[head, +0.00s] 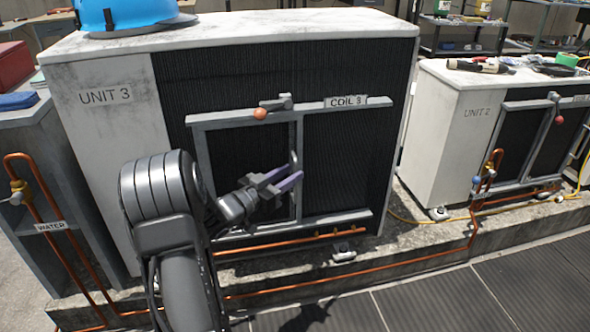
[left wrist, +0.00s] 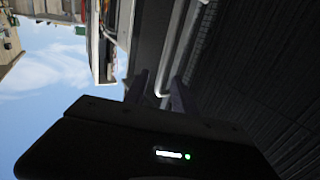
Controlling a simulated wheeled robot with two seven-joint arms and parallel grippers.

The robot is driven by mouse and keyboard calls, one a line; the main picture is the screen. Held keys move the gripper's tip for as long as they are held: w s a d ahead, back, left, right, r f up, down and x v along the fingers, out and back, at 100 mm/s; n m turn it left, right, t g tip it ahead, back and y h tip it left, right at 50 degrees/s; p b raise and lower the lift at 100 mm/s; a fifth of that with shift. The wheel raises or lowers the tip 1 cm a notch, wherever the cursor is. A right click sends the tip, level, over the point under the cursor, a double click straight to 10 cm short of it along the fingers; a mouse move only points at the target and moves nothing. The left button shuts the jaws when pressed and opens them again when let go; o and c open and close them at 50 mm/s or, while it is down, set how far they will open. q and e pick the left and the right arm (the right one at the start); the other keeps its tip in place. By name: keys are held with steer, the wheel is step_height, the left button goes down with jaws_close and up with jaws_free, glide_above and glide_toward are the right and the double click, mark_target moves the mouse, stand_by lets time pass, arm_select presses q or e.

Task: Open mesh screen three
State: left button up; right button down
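Mesh screen three (head: 243,119) is a grey-framed panel on the dark coil face of the UNIT 3 condenser (head: 112,130), left of the COIL 3 label (head: 346,102). A lever with an orange knob (head: 260,113) lies sideways at its top rail. An upright bar handle (head: 294,158) is on the screen's right edge. My left gripper (head: 284,180), with purple fingers, is at the handle's lower end. In the left wrist view its fingers are apart, with the handle's bent end (left wrist: 163,90) between them; contact cannot be told. My right gripper is out of view.
Copper pipes (head: 290,244) run low before the unit, above a concrete ledge. A blue hard hat (head: 128,14) sits on top. UNIT 2 (head: 445,125) stands at right, with a yellow hose (head: 412,220) between units.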

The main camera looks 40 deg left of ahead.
arm_select(q)
steer(key=s, duration=0.4)
steer(key=shift+s+p, duration=0.35)
steer(key=shift+s, duration=0.05)
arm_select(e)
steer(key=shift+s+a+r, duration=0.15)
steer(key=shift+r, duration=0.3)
